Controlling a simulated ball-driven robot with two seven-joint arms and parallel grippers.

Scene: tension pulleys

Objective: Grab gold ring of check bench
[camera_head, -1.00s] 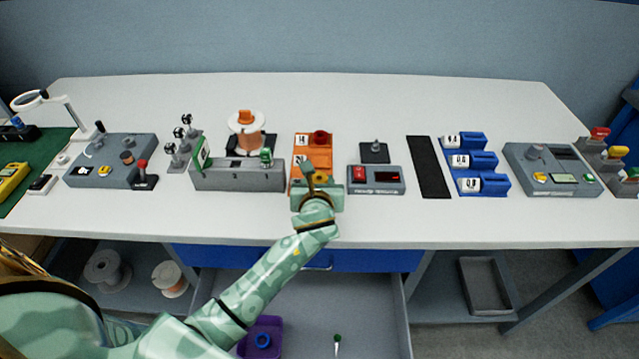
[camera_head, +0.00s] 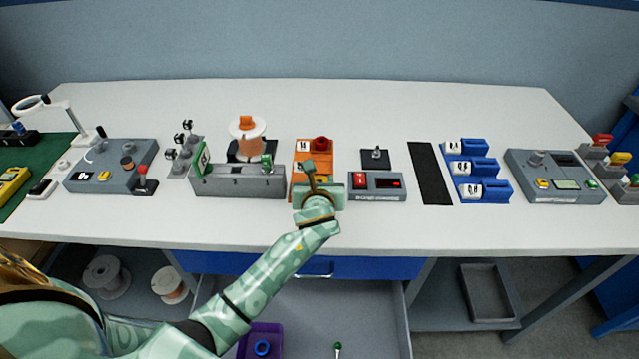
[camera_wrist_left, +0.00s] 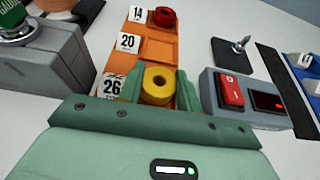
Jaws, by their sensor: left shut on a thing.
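The gold ring (camera_wrist_left: 158,85) is a yellow, thick-walled ring with a hole in its middle. In the left wrist view it sits between the two fingers of my left gripper (camera_wrist_left: 160,88), beside the label 26 of the orange rack (camera_wrist_left: 150,48). My left gripper (camera_head: 318,190) is shut on the ring at the front end of the rack. My right gripper is not in view.
A red ring (camera_wrist_left: 164,16) sits at label 14; the place at label 20 is empty. A grey block (camera_head: 238,181) stands close on the left. A grey box with a red switch (camera_head: 377,186) stands close on the right. An open drawer (camera_head: 300,310) lies below the bench.

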